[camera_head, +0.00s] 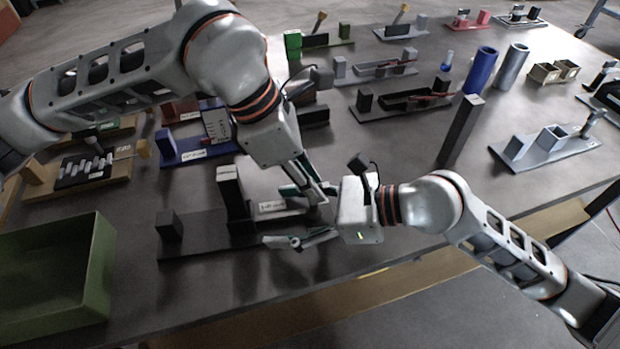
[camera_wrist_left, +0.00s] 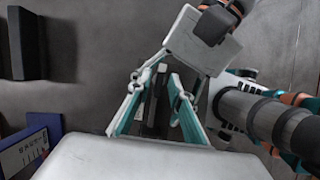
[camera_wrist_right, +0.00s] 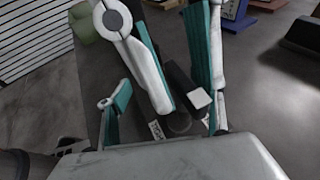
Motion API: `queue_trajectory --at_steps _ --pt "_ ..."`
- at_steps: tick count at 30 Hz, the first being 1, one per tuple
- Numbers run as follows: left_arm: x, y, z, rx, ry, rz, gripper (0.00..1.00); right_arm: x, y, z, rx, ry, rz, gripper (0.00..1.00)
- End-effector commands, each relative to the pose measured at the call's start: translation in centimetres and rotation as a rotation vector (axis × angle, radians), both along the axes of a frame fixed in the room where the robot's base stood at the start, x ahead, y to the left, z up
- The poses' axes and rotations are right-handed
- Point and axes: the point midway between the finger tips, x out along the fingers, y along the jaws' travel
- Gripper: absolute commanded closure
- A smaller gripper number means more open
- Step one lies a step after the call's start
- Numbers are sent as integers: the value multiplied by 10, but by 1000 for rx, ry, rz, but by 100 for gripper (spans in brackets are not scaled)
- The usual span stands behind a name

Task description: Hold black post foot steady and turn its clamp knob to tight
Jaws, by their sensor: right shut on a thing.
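The black post foot (camera_head: 205,236) is a long dark base on the table, with a small block at its left end and a taller upright post (camera_head: 231,194) near its middle. A pale label lies on its right part. My right gripper (camera_head: 280,215) comes in from the right, one finger on each side of the foot's right part, shut on it. Dark parts show between its fingers in the right wrist view (camera_wrist_right: 185,85). My left gripper (camera_head: 318,195) reaches down at the foot's right end, its fingertips a narrow gap apart (camera_wrist_left: 166,78). The clamp knob is hidden behind the grippers.
A green bin (camera_head: 100,262) stands at the front left. A blue holder (camera_head: 190,150) lies behind the foot. A tall dark post (camera_head: 460,130) stands to the right. Several other fixtures fill the table's back. My two wrists are very close together.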

Motion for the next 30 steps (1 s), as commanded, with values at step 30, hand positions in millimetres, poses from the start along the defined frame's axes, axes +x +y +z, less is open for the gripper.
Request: queue_trajectory --at_steps 30 --pt "3 0 -2 -4 2 -410 100 -3 -2 -13 -16 31 -2 78"
